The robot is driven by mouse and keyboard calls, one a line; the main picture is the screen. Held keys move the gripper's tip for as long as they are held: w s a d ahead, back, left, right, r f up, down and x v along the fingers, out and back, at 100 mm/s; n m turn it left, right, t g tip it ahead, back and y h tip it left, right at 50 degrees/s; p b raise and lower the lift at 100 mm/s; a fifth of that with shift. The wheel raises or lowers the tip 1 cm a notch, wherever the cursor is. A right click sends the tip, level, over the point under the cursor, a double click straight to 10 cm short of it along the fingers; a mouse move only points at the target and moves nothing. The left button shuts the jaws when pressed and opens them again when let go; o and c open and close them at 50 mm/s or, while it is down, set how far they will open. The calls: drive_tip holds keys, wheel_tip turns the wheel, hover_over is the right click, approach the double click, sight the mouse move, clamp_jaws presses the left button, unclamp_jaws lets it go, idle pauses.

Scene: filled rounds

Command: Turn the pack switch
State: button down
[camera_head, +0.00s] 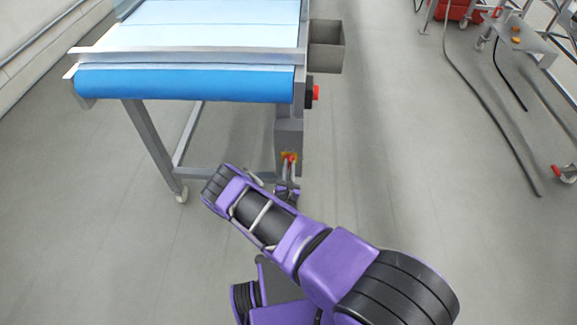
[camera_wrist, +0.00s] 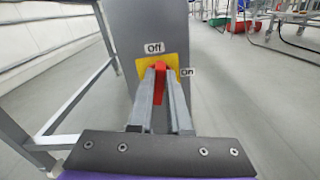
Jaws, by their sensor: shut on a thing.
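The pack switch is a red handle (camera_wrist: 160,82) on a yellow plate (camera_wrist: 143,64), set on the end of a grey box (camera_wrist: 150,22). An "Off" label (camera_wrist: 154,48) sits above the plate and an "On" label (camera_wrist: 188,72) at its right. The handle looks close to upright, its top near the "Off" label. My gripper (camera_wrist: 160,72) is shut on the red handle, one finger on each side, hiding much of it. In the head view the switch (camera_head: 290,158) shows small under the conveyor, with my gripper (camera_head: 290,170) at it.
The conveyor (camera_head: 185,84) with a blue belt stands above and left of the switch, its metal leg (camera_head: 155,147) on the left. A red button (camera_head: 315,92) and a grey bin (camera_head: 326,46) are on its right side. Open floor lies to the right, with dark hoses (camera_head: 480,90).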

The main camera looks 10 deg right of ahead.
drive_tip(key=shift+d+f+m+p, duration=0.15)
drive_tip(key=shift+m+p, duration=0.15)
drive_tip(key=shift+m, duration=1.2)
drive_tip(key=c, duration=0.9)
unclamp_jaws()
drive_tip(key=shift+o, duration=0.2)
drive_tip(key=shift+s, duration=0.1)
